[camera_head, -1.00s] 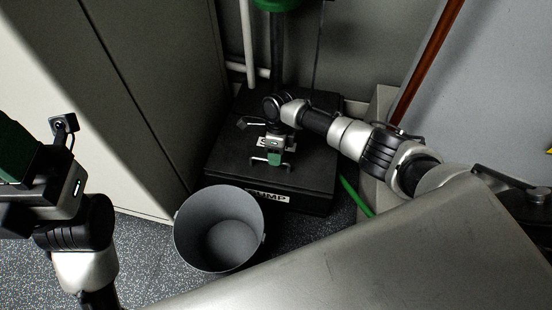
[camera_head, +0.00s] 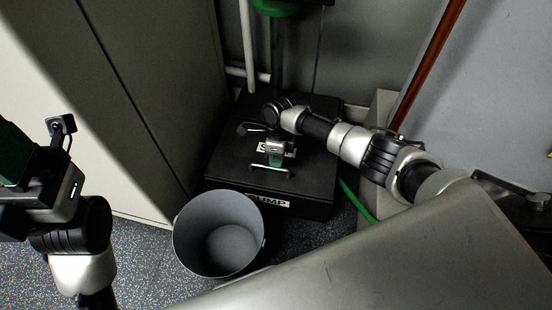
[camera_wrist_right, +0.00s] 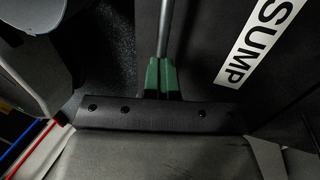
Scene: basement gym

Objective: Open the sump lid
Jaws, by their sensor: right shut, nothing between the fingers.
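My left gripper (camera_head: 14,155) is at the left edge, partly cut off.
A grey bucket (camera_head: 219,235) stands on the floor just in front of the lid. Pipes (camera_head: 277,65) rise behind the lid. A green hose (camera_head: 357,200) lies to its right. A tall cabinet (camera_head: 150,100) stands close on the left.

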